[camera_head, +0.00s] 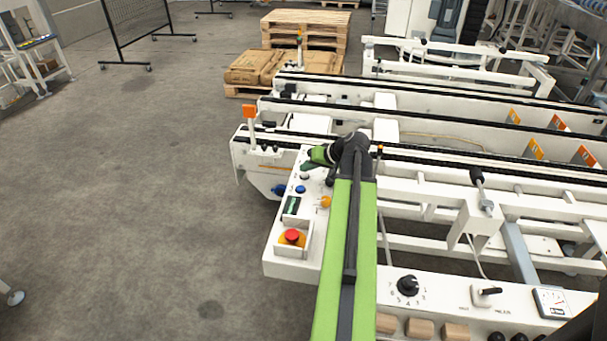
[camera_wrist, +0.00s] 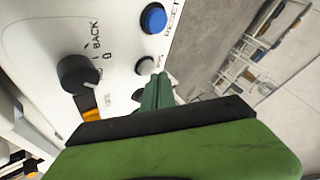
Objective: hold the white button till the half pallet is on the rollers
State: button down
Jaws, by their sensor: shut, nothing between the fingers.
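The white button (camera_wrist: 145,65) is on the white control panel (camera_head: 284,250), between a blue button (camera_wrist: 154,18) and a dark round button (camera_wrist: 138,95). My gripper (camera_wrist: 160,76) is shut and empty. Its green fingertips overlap the right edge of the white button in the wrist view; I cannot tell whether they touch or press it. In the head view my gripper (camera_head: 310,163) is low over the far end of the panel. No pallet shows on the near conveyor (camera_head: 440,150). I cannot tell which pallet is the half pallet.
A black knob (camera_wrist: 78,73) marked BACK is beside the white button. A red emergency stop (camera_head: 292,237) is nearer on the panel. Stacked pallets (camera_head: 305,28) and a pallet with brown loads (camera_head: 254,66) stand behind the conveyor.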

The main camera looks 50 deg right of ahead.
aim_at(307, 175)
jog(key=shift+r, duration=0.35)
notch_tip(307, 175, up, 5)
jog(key=p, duration=0.5)
jog(key=shift+f, duration=0.1)
jog(key=w+a+r+n+g+y+p, duration=0.1)
jog(key=w+a+n, duration=0.1)
jog(key=w+a, duration=0.5)
jog(key=w+a+r+n+g+y+p, duration=0.1)
jog(key=w+a+n+p, duration=0.1)
jog(key=a, duration=1)
jog(key=w+a+r+n+y+p, duration=0.1)
jog(key=w+a+n, duration=0.1)
jog(key=w+a, duration=0.5)
jog(key=s+a+f+n+g+p, duration=0.1)
jog(key=s+a+n+g, duration=0.1)
jog(key=a, duration=0.8)
jog(key=s+a+f+n+g+p, duration=0.1)
jog(key=s+a+g, duration=0.1)
jog(key=a, duration=0.9)
jog(key=s+a+g+h+p, duration=0.1)
jog(key=s+a+g+h, duration=0.1)
jog(key=s+a, duration=0.3)
jog(key=s+d+f+m+g+h, duration=0.1)
jog(key=s+d+h, duration=0.1)
jog(key=s+d, duration=0.1)
jog(key=shift+s+d+f+m, duration=0.2)
jog(key=shift+s+d+m, duration=0.15)
jog(key=shift+d, duration=0.45)
